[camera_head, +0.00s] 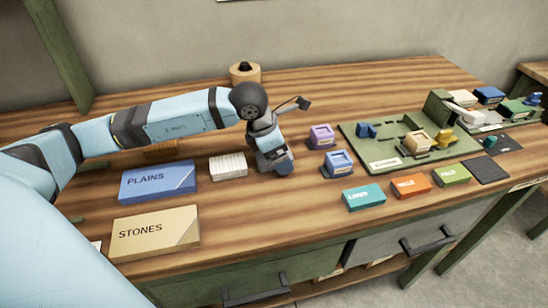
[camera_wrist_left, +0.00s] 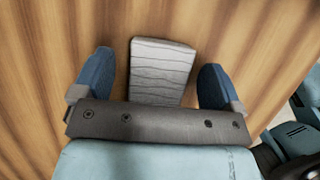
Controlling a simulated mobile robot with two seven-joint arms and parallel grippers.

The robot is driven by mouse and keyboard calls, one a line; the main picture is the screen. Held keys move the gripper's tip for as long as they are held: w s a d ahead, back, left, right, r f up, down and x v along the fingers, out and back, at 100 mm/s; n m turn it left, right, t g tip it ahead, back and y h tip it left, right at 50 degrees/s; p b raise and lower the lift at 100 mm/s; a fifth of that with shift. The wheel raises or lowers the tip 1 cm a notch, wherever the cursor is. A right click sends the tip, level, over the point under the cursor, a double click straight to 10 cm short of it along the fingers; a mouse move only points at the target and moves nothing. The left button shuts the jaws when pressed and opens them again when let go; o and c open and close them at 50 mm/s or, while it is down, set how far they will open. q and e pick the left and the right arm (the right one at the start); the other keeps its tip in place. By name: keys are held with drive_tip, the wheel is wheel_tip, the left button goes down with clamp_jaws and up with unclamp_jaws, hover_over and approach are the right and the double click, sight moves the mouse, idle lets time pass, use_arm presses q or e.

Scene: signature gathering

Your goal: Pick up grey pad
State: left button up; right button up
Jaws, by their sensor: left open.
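The grey pad (camera_head: 228,167) is a pale block with wavy lines on top. It lies on the wooden table, right of the blue PLAINS box, in the head view. My left gripper (camera_head: 283,167) is just to the right of the pad in that view, pointing down. In the left wrist view the pad (camera_wrist_left: 162,68) appears between the two blue fingertips of the open gripper (camera_wrist_left: 157,78), with a gap on each side. Its near end is hidden by the gripper's dark body. My right gripper is not in view.
The blue PLAINS box (camera_head: 158,181) and tan STONES box (camera_head: 154,233) lie left of the pad. Purple (camera_head: 321,137) and blue (camera_head: 337,164) stamp-like blocks stand to the right. A green tray (camera_head: 360,148) and several coloured boxes lie beyond. Bare wood lies in front of the pad.

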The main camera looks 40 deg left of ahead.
use_arm(q)
drive_tip(key=shift+f+b, duration=0.2)
drive_tip(key=shift+b, duration=0.1)
drive_tip(key=c, duration=1)
drive_tip(key=shift+r, duration=0.1)
